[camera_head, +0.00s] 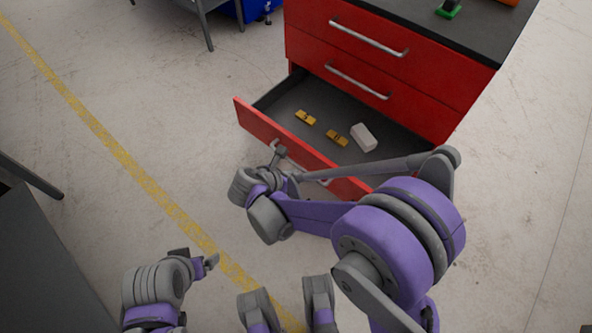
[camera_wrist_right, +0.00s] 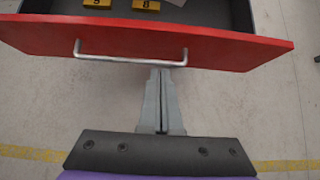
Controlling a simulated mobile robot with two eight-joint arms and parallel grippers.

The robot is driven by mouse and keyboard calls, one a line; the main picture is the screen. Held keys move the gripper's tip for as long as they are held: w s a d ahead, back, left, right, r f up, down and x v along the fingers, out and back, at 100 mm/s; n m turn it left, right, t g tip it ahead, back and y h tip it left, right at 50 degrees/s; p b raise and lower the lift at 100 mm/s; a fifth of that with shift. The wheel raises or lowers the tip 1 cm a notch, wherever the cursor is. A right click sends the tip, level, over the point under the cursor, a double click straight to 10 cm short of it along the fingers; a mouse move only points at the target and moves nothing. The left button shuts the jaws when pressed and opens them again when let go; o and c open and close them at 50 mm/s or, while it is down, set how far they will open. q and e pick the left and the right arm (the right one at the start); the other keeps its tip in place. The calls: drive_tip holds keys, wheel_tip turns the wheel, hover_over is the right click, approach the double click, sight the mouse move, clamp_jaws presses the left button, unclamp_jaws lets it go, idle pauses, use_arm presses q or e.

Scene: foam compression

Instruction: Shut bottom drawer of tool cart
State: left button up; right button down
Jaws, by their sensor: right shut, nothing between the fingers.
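The red tool cart (camera_head: 390,60) stands at the upper right. Its bottom drawer (camera_head: 250,118) is pulled out, and the drawer's red front also spans the top of the right wrist view (camera_wrist_right: 225,48). The drawer's silver handle (camera_wrist_right: 125,59) runs along that front. My right gripper (camera_head: 280,153) is shut and empty at the drawer front; in the wrist view its fingertips (camera_wrist_right: 160,72) meet the handle bar's right part. I cannot tell whether they touch it. My right arm hides part of the drawer front. My left gripper (camera_head: 211,262) is low at the left, away from the cart; its jaw state is unclear.
Two yellow blocks (camera_head: 306,117) (camera_head: 337,138) and a white block (camera_head: 364,137) lie in the drawer. The upper drawers look closed. A green object (camera_head: 448,9) is on the cart top. A grey table (camera_head: 40,262) stands at left. Floor before the drawer is clear.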

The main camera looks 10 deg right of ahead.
sight(319, 161)
drive_tip(key=x, duration=0.3)
drive_tip(key=r+b+x, duration=0.1)
drive_tip(key=x, duration=0.2)
drive_tip(key=d+b+x, duration=0.1)
drive_tip(key=x, duration=0.2)
drive_tip(key=shift+w+r, duration=0.1)
drive_tip(key=shift+w, duration=0.3)
drive_tip(key=shift+w+d, duration=0.4)
drive_tip(key=shift+d, duration=0.1)
drive_tip(key=shift+r, duration=0.1)
drive_tip(key=w+d+b, duration=0.1)
drive_tip(key=w+d, duration=1.5)
drive_tip(key=d, duration=0.4)
drive_tip(key=shift+d, duration=0.25)
drive_tip(key=shift+s+a, duration=0.1)
